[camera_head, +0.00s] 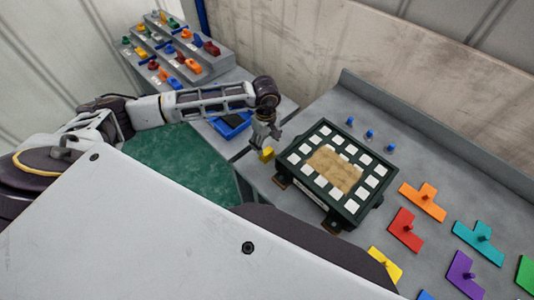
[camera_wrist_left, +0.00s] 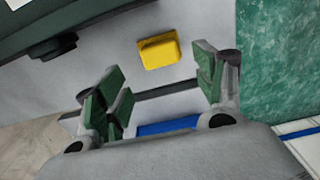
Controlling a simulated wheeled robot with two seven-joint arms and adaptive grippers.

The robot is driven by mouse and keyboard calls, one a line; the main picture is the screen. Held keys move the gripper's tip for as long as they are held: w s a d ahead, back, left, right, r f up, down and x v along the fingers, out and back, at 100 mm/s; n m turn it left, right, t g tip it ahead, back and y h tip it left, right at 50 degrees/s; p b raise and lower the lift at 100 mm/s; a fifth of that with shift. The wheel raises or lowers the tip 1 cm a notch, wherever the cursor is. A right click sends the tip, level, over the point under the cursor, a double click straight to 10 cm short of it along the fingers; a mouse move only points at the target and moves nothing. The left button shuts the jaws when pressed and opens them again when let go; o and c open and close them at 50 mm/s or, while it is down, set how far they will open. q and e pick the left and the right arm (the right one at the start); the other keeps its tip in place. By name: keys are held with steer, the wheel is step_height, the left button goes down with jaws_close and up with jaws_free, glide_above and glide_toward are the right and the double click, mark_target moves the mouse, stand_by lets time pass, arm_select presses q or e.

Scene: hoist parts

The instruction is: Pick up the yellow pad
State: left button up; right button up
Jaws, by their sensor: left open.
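The yellow pad (camera_head: 267,155) is a small block on the grey table, left of the dark green frame. In the left wrist view the yellow pad (camera_wrist_left: 159,50) lies flat on the grey surface, beyond the fingertips and roughly between their lines. My left gripper (camera_head: 265,138) points down just above the pad, close to it. In the wrist view the left gripper (camera_wrist_left: 160,72) has its green-padded fingers spread wide, with nothing between them. In the head view the gripper partly overlaps the pad. My right gripper is not seen.
A dark green frame (camera_head: 325,211) with white squares stands close right of the pad. A blue tray (camera_head: 232,126) sits behind left, and a green mat (camera_head: 180,160) lies left. Coloured flat pieces, including an orange one (camera_head: 423,202), lie right. A stepped rack (camera_head: 172,52) stands at the back.

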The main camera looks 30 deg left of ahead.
mark_target(267, 151)
arm_select(q)
steer(key=shift+f, duration=0.3)
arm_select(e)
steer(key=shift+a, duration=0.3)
arm_select(q)
steer(key=shift+s+d+f, duration=0.1)
steer(key=shift+d+f, duration=0.05)
steer(key=shift+f, duration=0.3)
steer(key=f+p, duration=0.1)
steer(key=f, duration=0.2)
steer(key=shift+s+d+f+p, duration=0.15)
steer(key=shift+d+f+p, duration=0.05)
steer(key=shift+p, duration=0.15)
steer(key=shift+f, duration=0.45)
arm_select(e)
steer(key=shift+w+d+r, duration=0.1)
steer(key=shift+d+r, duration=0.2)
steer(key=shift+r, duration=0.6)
arm_select(q)
steer(key=c, duration=1.1)
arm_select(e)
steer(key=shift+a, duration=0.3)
